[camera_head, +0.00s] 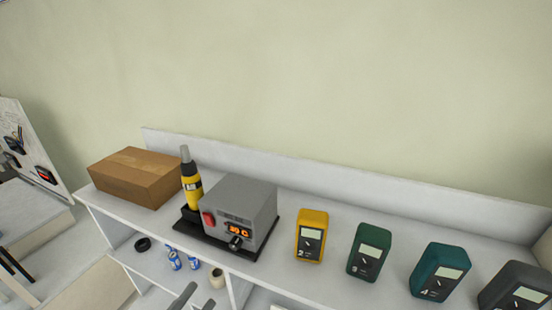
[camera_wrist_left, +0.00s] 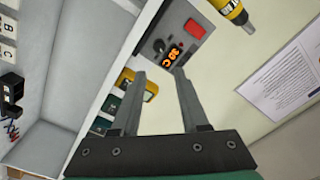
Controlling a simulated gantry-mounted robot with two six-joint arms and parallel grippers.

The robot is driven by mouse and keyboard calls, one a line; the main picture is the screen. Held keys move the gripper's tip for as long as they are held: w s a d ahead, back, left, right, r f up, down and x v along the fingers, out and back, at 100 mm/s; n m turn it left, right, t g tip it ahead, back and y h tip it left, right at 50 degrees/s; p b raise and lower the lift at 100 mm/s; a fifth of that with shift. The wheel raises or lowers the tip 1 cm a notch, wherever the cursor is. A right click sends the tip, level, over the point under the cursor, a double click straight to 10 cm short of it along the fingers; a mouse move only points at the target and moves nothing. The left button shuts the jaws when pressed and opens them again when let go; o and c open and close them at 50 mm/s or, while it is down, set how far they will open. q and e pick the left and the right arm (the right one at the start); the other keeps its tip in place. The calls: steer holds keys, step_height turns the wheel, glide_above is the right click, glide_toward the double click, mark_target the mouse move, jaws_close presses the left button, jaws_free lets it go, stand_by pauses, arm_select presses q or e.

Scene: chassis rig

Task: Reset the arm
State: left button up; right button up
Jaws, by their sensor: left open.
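My left gripper (camera_head: 203,293) shows only as two grey finger ends at the bottom edge of the head view, in front of the shelf unit. In the left wrist view the left gripper (camera_wrist_left: 160,73) has its two fingers spread with nothing between them. Beyond the fingers in that view is the grey soldering station (camera_wrist_left: 180,35) with a lit orange display and a red switch. The gripper appears apart from it. My right gripper is in neither view.
On the white shelf top (camera_head: 290,210) stand a cardboard box (camera_head: 137,178), the soldering station (camera_head: 240,213) with a yellow-black tool (camera_head: 191,182), and several meters, including a yellow one (camera_head: 311,236).

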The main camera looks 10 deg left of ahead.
arm_select(q)
steer(key=w+d+r+m+t+h+p, duration=0.1)
steer(key=d+r+m+t+h+p, duration=0.2)
steer(key=r, duration=2.1)
steer(key=s+a+r+n+t+y, duration=0.1)
steer(key=s+r+n+t+y, duration=0.1)
steer(key=r+n, duration=0.5)
steer(key=s+a+r+n+t+y, duration=0.1)
steer(key=s+r+n+t+y, duration=0.1)
steer(key=r+n, duration=0.5)
steer(key=n+t+y, duration=0.1)
steer(key=t, duration=0.1)
steer(key=shift+s+a+r+t+y, duration=0.3)
steer(key=shift+s+a+r, duration=0.05)
steer(key=shift+s+a, duration=0.05)
